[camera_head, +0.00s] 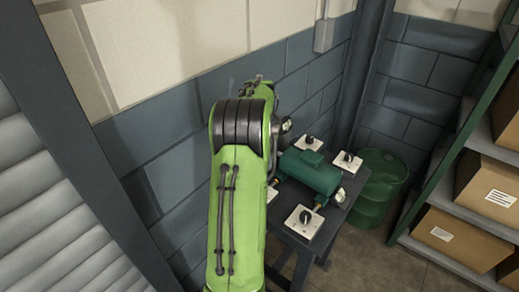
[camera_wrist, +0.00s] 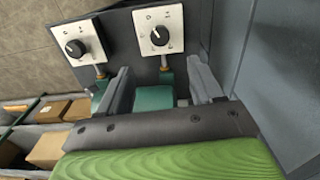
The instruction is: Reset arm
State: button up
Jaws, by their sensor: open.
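My gripper (camera_wrist: 159,68) shows in the wrist view with its two grey fingers spread apart. A dark green casing (camera_head: 311,173) lies on a small dark table (camera_head: 327,222) in the head view. Part of this green casing (camera_wrist: 154,97) also shows between and below my fingers in the wrist view; I cannot tell whether they touch it. White square plates with black knobs stand around the casing, such as the front one (camera_head: 304,221) and the back right one (camera_head: 347,161). In the head view my green arm hides my gripper and the table's left side.
A green barrel (camera_head: 381,183) stands right of the table. A shelf rack with cardboard boxes (camera_head: 459,236) is at the far right. A dark blue block wall (camera_head: 160,160) runs close behind and left of the table. A grey shutter (camera_head: 50,220) is at the left.

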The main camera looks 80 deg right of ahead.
jog(key=shift+r, duration=1.3)
